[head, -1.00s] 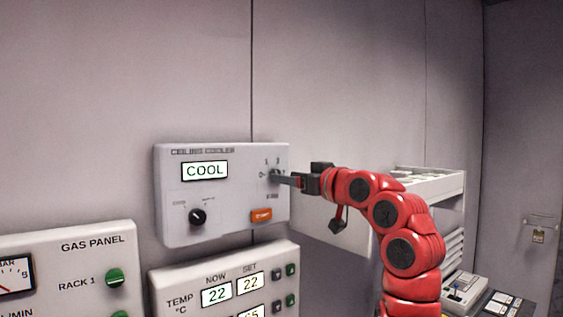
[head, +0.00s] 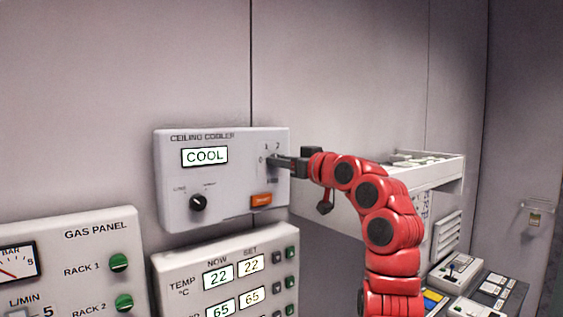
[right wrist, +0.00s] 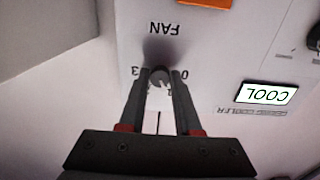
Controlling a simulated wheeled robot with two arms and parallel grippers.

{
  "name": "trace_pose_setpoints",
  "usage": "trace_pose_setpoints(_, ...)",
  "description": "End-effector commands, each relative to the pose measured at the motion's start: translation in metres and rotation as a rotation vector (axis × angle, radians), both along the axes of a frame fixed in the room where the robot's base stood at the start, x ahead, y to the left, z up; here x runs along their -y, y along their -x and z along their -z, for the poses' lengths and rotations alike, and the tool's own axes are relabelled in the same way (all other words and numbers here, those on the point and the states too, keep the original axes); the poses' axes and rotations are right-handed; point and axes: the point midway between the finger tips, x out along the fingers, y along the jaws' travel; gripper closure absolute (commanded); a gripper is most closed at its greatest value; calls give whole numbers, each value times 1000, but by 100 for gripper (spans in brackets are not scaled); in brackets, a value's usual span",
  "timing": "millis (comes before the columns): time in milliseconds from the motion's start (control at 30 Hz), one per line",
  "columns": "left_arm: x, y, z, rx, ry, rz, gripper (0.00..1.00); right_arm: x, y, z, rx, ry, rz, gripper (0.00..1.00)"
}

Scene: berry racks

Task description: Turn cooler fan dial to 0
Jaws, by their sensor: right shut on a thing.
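The ceiling cooler panel (head: 180,143) is a white box on the wall with a lit display (head: 205,156) reading COOL. Its fan dial (right wrist: 160,76) is a small grey knob above the FAN label, with 0, 1, 2 and 3 marks partly covered by my fingers. My right gripper (head: 273,160) reaches the dial from the right; in the right wrist view (right wrist: 160,84) its two fingers are shut on the knob, one on each side. The dial's exact pointer setting is hard to read. My left gripper is not in view.
Below are the gas panel (head: 75,248) and a temperature panel (head: 172,262). A white rack (head: 345,205) stands behind my right arm.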

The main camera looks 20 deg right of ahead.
Motion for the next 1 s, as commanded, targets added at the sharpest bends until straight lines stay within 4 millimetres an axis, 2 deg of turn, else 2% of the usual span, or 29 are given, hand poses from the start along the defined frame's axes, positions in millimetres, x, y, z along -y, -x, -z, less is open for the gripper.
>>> trace_pose_setpoints(467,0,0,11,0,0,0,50,1,0,3,31,89,1,100)
trace_pose_setpoints(700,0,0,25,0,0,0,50,0,1,2,98,264,1,100)
trace_pose_setpoints(1000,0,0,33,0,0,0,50,2,-1,1,190,532,2,100)
